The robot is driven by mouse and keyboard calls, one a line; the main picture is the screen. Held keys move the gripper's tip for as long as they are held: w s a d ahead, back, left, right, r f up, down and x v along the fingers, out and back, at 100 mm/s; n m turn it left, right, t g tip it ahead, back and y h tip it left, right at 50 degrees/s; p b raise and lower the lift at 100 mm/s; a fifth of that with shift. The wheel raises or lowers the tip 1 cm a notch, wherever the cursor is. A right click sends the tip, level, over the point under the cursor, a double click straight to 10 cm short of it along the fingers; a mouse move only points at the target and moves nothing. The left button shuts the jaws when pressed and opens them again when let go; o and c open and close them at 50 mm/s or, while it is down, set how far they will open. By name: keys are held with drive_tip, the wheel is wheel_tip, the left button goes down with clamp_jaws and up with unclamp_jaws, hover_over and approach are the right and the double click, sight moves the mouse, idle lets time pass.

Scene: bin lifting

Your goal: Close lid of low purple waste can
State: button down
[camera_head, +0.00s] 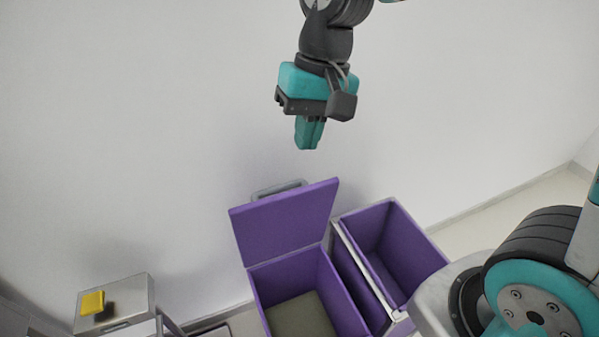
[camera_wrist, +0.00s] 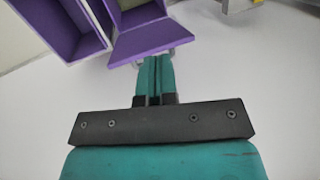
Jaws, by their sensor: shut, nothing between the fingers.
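The purple waste can (camera_head: 346,298) stands below the white wall with its purple lid (camera_head: 285,222) raised and leaning back, so its inside is visible. A grey handle (camera_head: 279,188) sits at the lid's upper edge. My gripper (camera_head: 308,146) is shut and empty, pointing down above the lid and apart from it in the head view. In the wrist view my gripper (camera_wrist: 154,60) has its fingers together, with the raised lid (camera_wrist: 153,40) just beyond the tips. The handle is partly hidden behind the fingers there.
An open purple bin (camera_head: 385,250) stands right beside the can; it also shows in the wrist view (camera_wrist: 65,25). A metal box (camera_head: 128,300) with a yellow object (camera_head: 92,303) on it stands at the lower left. The wall (camera_head: 150,120) is close behind.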

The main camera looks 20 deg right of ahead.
drive_tip(key=w+d+f+m+g+h+p, duration=0.1)
drive_tip(key=w+d+f+m, duration=0.3)
drive_tip(key=w+f+m, duration=0.55)
drive_tip(key=w+d+f+m+g+h+p, duration=0.1)
drive_tip(key=w+d+f+m+g, duration=0.15)
drive_tip(key=w+f+m, duration=0.65)
drive_tip(key=shift+n+t, duration=0.35)
drive_tip(key=shift+n, duration=0.2)
drive_tip(key=p+x, duration=0.1)
drive_tip(key=x, duration=0.1)
drive_tip(key=p+x, duration=0.1)
drive_tip(key=x, duration=0.2)
drive_tip(key=d+p+x, duration=0.1)
drive_tip(key=x, duration=0.1)
drive_tip(key=shift+a+f, duration=0.1)
drive_tip(key=shift+f, duration=0.1)
drive_tip(key=shift+w, duration=0.1)
